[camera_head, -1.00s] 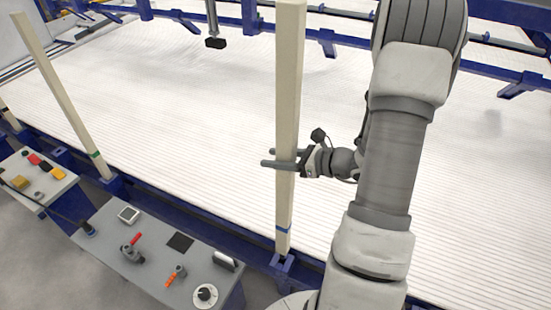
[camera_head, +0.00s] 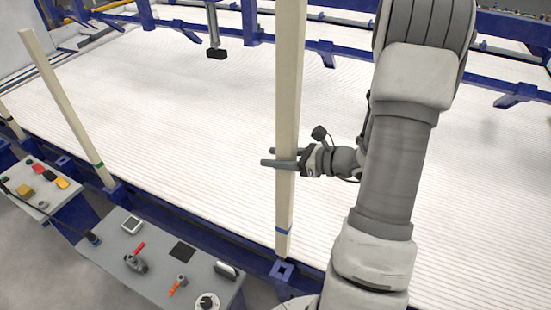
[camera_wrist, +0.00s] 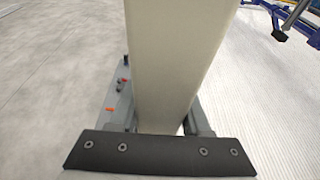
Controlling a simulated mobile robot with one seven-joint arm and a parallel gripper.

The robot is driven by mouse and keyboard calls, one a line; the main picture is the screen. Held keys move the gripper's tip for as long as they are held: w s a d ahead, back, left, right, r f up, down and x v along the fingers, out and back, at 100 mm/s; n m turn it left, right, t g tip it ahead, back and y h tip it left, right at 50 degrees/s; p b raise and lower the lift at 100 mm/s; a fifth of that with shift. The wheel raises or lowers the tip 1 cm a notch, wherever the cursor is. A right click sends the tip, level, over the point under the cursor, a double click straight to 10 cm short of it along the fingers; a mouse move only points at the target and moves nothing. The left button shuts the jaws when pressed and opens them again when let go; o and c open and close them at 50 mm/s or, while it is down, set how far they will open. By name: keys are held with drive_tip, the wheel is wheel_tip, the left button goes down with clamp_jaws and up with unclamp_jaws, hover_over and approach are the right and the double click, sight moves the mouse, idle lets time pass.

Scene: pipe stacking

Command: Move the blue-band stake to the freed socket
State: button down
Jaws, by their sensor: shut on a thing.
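The blue-band stake (camera_head: 288,120) is a long, pale, square post standing upright, with a blue band (camera_head: 283,231) near its lower end. My gripper (camera_head: 280,164) is shut around it at mid-height. The stake's lower end shows just above and behind an empty blue socket (camera_head: 282,271), whose dark opening is visible. In the wrist view the stake (camera_wrist: 175,65) fills the middle, behind the dark gripper plate (camera_wrist: 160,153). Another empty-looking socket (camera_head: 62,161) sits on the blue rail at the left.
A green-band stake (camera_head: 68,110) stands tilted in the picture in a socket at left. A grey bench (camera_head: 160,262) with tools and a smaller bench (camera_head: 45,190) with coloured blocks stand in front of the rail. The ribbed white bed (camera_head: 170,100) lies behind.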

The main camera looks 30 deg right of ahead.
sight(276, 139)
drive_tip(key=shift+r+p, duration=1.75)
drive_tip(key=shift+r, duration=1.15)
